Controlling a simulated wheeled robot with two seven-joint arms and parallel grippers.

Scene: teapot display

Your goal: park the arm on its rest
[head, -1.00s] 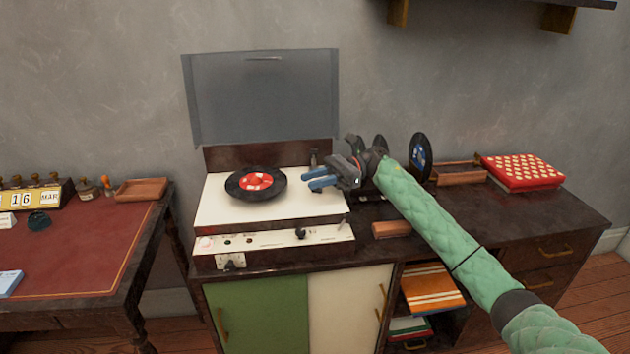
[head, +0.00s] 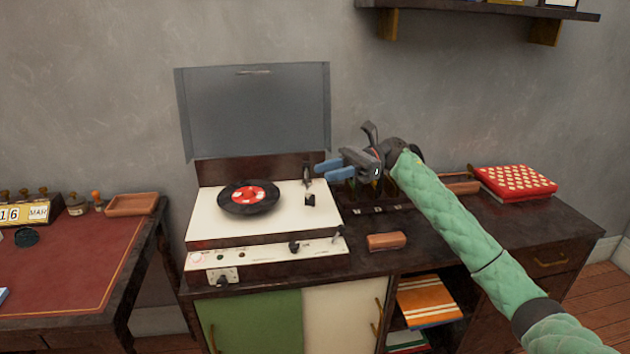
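The record player (head: 222,228) stands on the cabinet with its grey lid (head: 255,110) up. A black record with a red label (head: 248,197) lies on its white deck. The small dark tonearm (head: 307,178) is at the deck's right side, clear of the record; a black block (head: 310,200) shows in front of it. I cannot tell whether the arm sits on its rest. My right gripper (head: 328,169) is just right of the tonearm and appears raised above the deck's right edge. Its blue fingers are apart with nothing seen between them. My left gripper is out of view.
A dark record rack (head: 380,209), partly hidden by my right arm, stands right of the player. A brown block (head: 387,241) lies in front of it. A red patterned box (head: 515,182) is farther right. A shelf (head: 480,10) hangs above. A red-topped desk (head: 75,260) is at left.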

